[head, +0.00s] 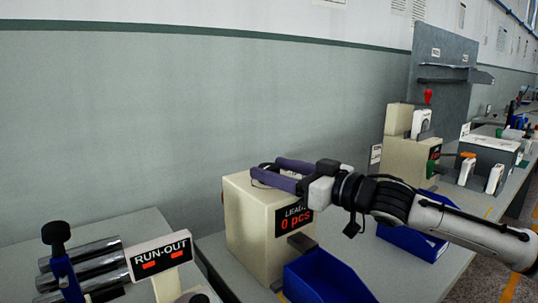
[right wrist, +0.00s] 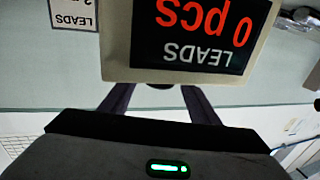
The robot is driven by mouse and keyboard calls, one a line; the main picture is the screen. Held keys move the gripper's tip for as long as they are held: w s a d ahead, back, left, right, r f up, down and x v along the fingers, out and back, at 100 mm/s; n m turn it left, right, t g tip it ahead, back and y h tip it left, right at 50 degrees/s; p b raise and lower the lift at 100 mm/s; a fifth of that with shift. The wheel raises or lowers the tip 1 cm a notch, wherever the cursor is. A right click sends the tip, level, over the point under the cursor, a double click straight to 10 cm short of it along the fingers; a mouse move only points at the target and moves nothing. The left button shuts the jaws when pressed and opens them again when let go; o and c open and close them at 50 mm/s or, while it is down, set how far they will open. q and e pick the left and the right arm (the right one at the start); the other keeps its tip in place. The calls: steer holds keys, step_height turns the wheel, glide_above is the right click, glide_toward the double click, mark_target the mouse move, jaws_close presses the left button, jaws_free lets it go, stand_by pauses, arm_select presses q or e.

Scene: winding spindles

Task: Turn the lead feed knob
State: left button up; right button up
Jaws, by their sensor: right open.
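The cream lead feed box (head: 243,228) stands on the bench, with a black LEADS display (head: 294,219) reading 0 pcs in red. The display also shows upside down in the right wrist view (right wrist: 200,35). My right gripper (head: 265,167) is open, its two purple fingers lying level across the box's top and pointing left. A small dark part (head: 262,167), perhaps the feed knob, shows between the fingertips; I cannot tell whether the fingers touch it. In the right wrist view the fingertips are hidden behind the box. My left gripper is not in view.
A blue bin (head: 325,277) stands in front of the box, and another blue bin (head: 412,243) lies beneath my right arm. A RUN-OUT sign (head: 160,256) and metal rollers (head: 88,262) are at the lower left. More cream equipment (head: 403,158) stands at the back right.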

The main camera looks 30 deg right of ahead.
steer(key=shift+x, duration=1.1)
